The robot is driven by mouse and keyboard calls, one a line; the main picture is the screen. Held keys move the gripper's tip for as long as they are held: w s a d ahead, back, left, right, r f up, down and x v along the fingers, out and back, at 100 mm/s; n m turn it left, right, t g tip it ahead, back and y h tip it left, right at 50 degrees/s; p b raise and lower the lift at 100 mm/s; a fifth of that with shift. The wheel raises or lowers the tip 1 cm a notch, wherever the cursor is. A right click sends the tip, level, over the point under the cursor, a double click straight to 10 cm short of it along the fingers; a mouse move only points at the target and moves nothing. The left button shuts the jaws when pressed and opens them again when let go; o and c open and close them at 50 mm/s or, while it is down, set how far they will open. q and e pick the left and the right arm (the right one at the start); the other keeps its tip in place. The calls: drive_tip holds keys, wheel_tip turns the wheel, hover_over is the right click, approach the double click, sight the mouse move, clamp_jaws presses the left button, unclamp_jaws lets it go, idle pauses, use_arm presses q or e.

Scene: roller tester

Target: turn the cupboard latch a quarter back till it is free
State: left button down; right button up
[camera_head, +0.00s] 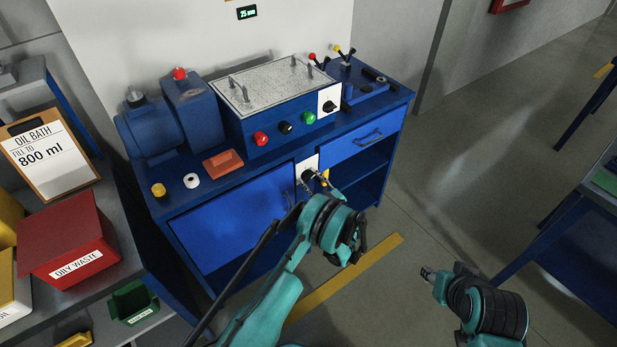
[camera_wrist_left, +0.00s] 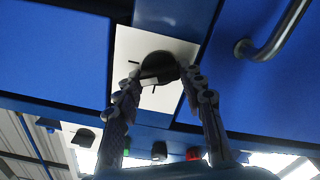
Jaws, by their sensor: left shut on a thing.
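The cupboard latch is a round black knob (camera_wrist_left: 160,68) on a white plate (camera_wrist_left: 128,48) in the left wrist view, with a pale mark on its lower edge. In the head view the plate (camera_head: 306,164) sits on the blue bench front, between the cupboard door (camera_head: 235,217) and the drawer. My left gripper (camera_head: 314,183) is at the latch; in the wrist view its fingers (camera_wrist_left: 157,82) are closed on either side of the knob. The fingers partly hide the knob in the head view. My right gripper (camera_head: 428,273) is away from the bench, over the floor; its jaw state is unclear.
Colored buttons and a black switch (camera_head: 329,106) sit above. A red oily-waste bin (camera_head: 70,245) stands left.

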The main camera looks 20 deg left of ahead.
use_arm(q)
drive_tip(key=shift+n, duration=0.4)
drive_tip(key=n, duration=0.4)
drive_tip(key=shift+n, duration=1)
drive_tip(key=shift+f+n, duration=0.1)
drive_tip(key=shift+n, duration=1.4)
drive_tip(key=c, duration=0.6)
unclamp_jaws()
